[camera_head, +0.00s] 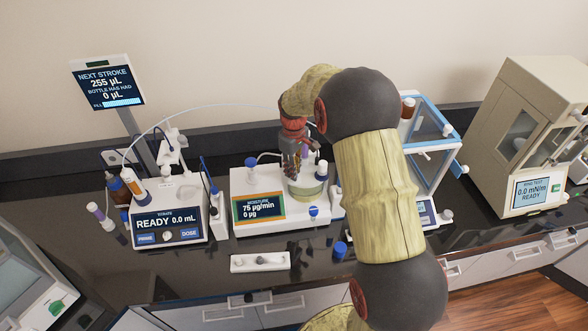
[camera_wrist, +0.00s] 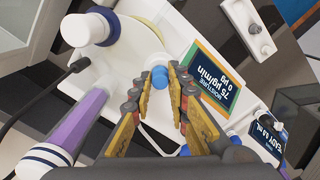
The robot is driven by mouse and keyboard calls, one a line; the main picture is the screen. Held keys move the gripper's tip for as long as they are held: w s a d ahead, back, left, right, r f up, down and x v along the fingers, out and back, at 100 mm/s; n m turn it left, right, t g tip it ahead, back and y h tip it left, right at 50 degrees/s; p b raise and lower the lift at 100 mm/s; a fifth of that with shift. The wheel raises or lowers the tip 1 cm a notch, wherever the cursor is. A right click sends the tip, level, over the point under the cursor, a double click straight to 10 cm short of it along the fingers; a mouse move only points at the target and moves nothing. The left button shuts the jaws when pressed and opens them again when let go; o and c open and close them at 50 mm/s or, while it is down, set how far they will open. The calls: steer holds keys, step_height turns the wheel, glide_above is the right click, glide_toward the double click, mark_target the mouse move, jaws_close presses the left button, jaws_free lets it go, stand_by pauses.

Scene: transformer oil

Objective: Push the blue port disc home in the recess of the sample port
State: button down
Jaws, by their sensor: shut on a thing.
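My gripper (camera_wrist: 161,80) has its fingertips closed around a small blue piece, which I take for the blue port disc (camera_wrist: 160,76). In the head view my gripper (camera_head: 291,172) points down over the moisture unit (camera_head: 258,220), at the left side of its glass vessel (camera_head: 307,188). The disc cannot be made out in the head view. The sample port's recess is not clear in either view, so I cannot tell how the disc sits against it. The moisture unit's screen (camera_wrist: 222,80) shows to the right in the wrist view.
A large white-and-blue cap (camera_wrist: 90,28) and a purple cylinder (camera_wrist: 78,122) stand close by on the left. The titrator (camera_head: 166,210) is left of the moisture unit. A white block (camera_head: 260,262) and a blue cap (camera_head: 340,250) lie in front on the dark bench.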

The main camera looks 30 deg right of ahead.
steer(key=shift+f, duration=0.35)
steer(key=c, duration=1.7)
jaws_free()
steer(key=shift+o, duration=0.3)
step_height(320, 180, up, 12)
